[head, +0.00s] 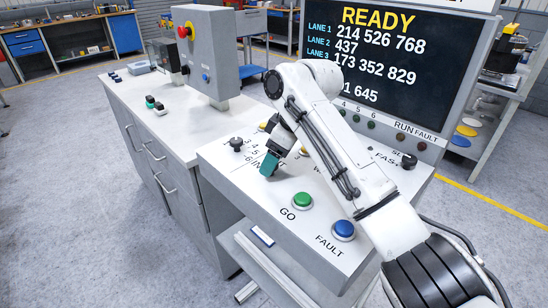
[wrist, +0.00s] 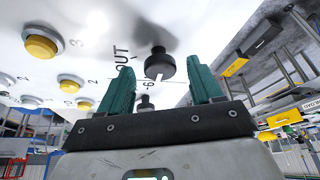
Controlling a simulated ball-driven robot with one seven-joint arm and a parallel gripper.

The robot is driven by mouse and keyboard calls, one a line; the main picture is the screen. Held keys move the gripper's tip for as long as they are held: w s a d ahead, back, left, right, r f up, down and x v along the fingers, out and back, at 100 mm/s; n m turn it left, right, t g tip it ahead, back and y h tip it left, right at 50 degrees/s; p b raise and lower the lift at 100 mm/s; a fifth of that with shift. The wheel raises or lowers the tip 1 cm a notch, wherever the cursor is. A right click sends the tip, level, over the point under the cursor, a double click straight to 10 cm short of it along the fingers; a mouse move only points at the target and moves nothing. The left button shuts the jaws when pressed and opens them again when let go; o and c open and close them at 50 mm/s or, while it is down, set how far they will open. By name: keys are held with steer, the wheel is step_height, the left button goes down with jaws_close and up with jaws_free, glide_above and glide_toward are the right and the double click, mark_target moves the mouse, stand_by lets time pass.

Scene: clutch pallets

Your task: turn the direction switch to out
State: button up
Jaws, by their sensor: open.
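My gripper (head: 268,165) is open, with teal fingers, low over the sloped white control panel (head: 225,155). In the wrist view my gripper (wrist: 163,88) has its fingers to the left and right of a round black knob (wrist: 160,62), with clear gaps visible. The knob has a white pointer mark, and the word OUT is printed to its left. I take this knob to be the direction switch. In the head view it is hidden by my gripper, beside partly covered lettering. I cannot tell how far the fingertips are from the panel.
Another black knob (head: 237,144) stands left of my gripper by a column of numbers. A green GO button (head: 302,199) and a blue FAULT button (head: 343,230) sit in front. Yellow buttons (wrist: 42,45) line the wrist view's left. A screen (head: 385,60) reading READY stands behind.

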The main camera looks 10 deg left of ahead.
steer(key=shift+a+f, duration=0.1)
steer(key=shift+f, duration=0.15)
steer(key=shift+c, duration=0.4)
steer(key=c, duration=1)
steer(key=shift+o, duration=0.2)
